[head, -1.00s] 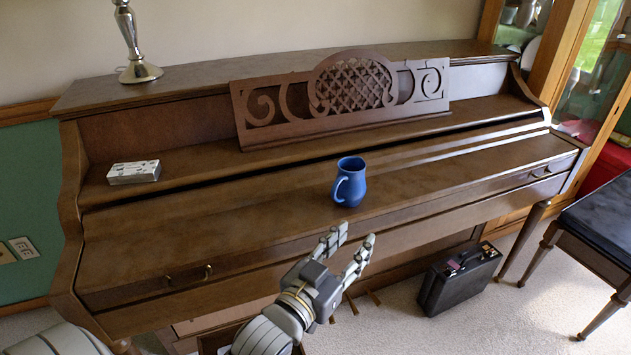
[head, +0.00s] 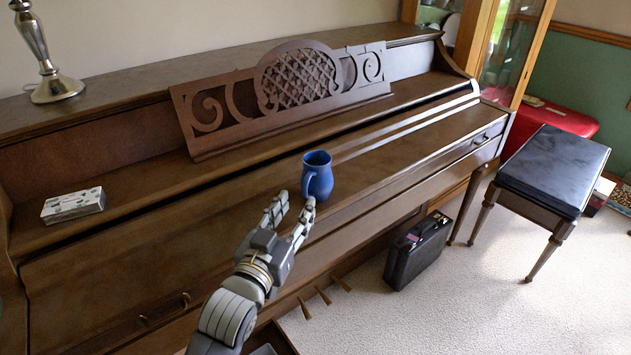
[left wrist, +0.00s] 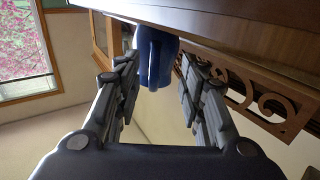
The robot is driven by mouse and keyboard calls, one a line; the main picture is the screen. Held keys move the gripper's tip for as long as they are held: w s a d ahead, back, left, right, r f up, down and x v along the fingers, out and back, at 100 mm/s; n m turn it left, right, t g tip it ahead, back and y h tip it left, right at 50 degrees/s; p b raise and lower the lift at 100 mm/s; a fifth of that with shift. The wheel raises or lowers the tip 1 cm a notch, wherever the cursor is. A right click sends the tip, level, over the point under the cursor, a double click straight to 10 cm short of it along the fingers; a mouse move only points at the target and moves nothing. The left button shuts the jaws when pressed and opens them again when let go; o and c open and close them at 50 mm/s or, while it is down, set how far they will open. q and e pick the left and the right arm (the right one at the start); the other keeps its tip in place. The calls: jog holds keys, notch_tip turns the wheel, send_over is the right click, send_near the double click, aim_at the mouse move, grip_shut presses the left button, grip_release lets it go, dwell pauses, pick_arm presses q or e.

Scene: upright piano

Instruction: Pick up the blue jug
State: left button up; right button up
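The blue jug (head: 318,175) stands upright on the closed lid of the piano (head: 235,215), near its front edge, with its handle toward the lower left. My left gripper (head: 292,206) is open and empty, just to the front left of the jug and apart from it. In the left wrist view the blue jug (left wrist: 156,55) shows beyond and between the two spread fingers of the gripper (left wrist: 160,90), near the top. My right gripper is not in any view.
A silver patterned box (head: 73,206) lies on the piano's left. A carved music stand (head: 290,90) rises behind the jug. A black case (head: 418,250) stands on the floor below, and a dark bench (head: 555,170) is at the right. The lid around the jug is clear.

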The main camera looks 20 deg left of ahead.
aim_at(305, 197)
pick_arm(q)
jog(key=w, duration=0.2)
jog(key=w+d, duration=0.1)
jog(key=w, duration=0.1)
jog(key=shift+r, duration=0.15)
jog(key=shift+w, duration=0.5)
jog(key=shift+c, duration=0.7)
grip_shut()
jog(key=shift+r, duration=0.15)
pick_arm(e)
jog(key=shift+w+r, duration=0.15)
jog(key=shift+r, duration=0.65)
